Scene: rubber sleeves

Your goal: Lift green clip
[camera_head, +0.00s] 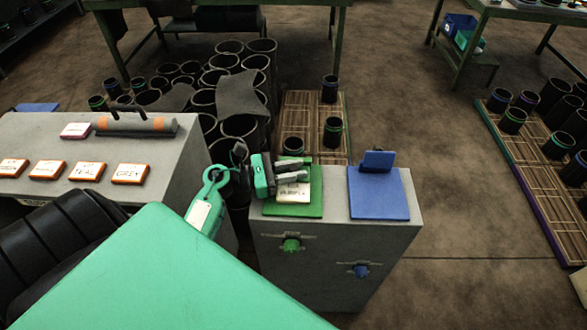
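A green plate (292,211) lies on top of the grey block, with a white label (292,191) on it. A green knob-like piece (291,245) is on the block's front face; I cannot tell which green piece is the clip. My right gripper is out of view.
A blue plate (379,200) with an upright blue tab (377,160) is to the right on the grey block (335,235). Several black sleeves stand behind.

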